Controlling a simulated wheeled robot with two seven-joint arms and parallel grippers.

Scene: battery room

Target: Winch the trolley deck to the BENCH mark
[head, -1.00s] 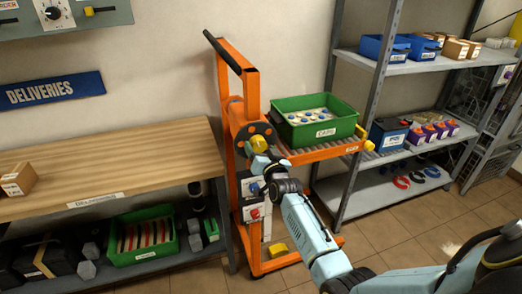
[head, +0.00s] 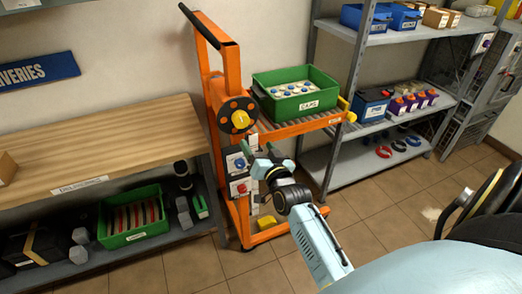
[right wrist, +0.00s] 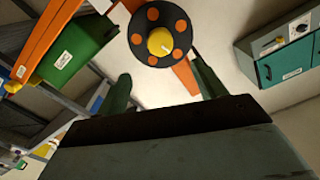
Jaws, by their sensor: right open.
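The orange trolley (head: 215,85) stands between the bench and the shelves. Its roller deck (head: 290,130) carries a green crate (head: 297,104) of blue-capped cells. The winch wheel (head: 226,107), a black disc with orange spots and a yellow hub, faces me on the trolley's near side. My right gripper (head: 259,151) is open and empty, just below and to the right of the wheel. In the right wrist view the wheel (right wrist: 152,13) appears beyond and between the open fingers (right wrist: 164,87), apart from them. I cannot make out a BENCH mark. My left gripper is out of view.
The wooden bench (head: 110,135) is left of the trolley, with a green bin (head: 132,238) on its lower shelf. Grey shelves (head: 345,140) with batteries stand close at right. A blue and red switch box (head: 238,175) sits below the wheel. Floor in front is open.

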